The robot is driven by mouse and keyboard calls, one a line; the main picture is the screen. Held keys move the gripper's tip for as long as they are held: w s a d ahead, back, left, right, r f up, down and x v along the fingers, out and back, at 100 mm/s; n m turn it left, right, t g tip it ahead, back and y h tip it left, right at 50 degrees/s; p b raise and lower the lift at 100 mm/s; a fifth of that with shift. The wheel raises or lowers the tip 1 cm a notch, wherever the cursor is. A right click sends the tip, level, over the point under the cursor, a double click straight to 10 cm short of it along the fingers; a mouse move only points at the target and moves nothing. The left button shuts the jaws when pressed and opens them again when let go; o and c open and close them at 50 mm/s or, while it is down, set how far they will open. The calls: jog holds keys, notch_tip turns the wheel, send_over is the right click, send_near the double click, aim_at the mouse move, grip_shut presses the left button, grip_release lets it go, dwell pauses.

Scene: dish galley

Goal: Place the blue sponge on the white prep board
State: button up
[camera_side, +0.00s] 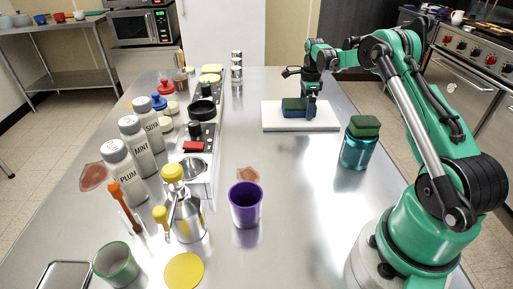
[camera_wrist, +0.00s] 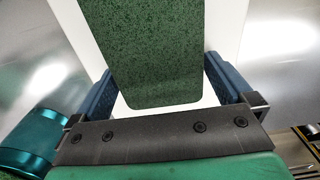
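The blue sponge (camera_side: 292,105) lies on the white prep board (camera_side: 272,117) in the side view, with a dark upper face. In the wrist view a speckled green face, which I take as the sponge's top (camera_wrist: 155,50), lies over the white board (camera_wrist: 225,25); its blue sides are hidden there. My gripper (camera_side: 311,112) is low over the board at the sponge's right end. In the wrist view its blue fingers (camera_wrist: 162,90) stand apart on either side of the sponge's near end, with white gaps showing between. The gripper looks open.
A teal jar (camera_side: 357,153) with a green block (camera_side: 364,126) on top stands right of the board. A purple cup (camera_side: 245,205) stands nearer. Bottles, a steel pitcher (camera_side: 188,215) and other items crowd the left. The table between the board and the purple cup is mostly clear.

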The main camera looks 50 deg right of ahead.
notch_tip(320, 180, up, 12)
jog(key=w+a+r+n+t, duration=0.1)
jog(key=a+r+n, duration=0.35)
jog(key=a, duration=0.25)
jog(key=s+a+r+n+t+h, duration=0.1)
jog(key=s+a+r+n+t, duration=0.15)
jog(key=a+n, duration=0.7)
jog(key=s+a+f+n+t, duration=0.2)
jog(key=s+a+f+n, duration=0.1)
jog(key=a+n, duration=0.3)
jog(key=s+a+f+n+t+y, duration=0.1)
jog(key=s+a+f+n, duration=0.3)
jog(key=s+a+n, duration=0.2)
jog(key=shift+s+n+t, duration=0.25)
jog(key=shift+n+t, duration=0.1)
jog(key=shift+n, duration=0.15)
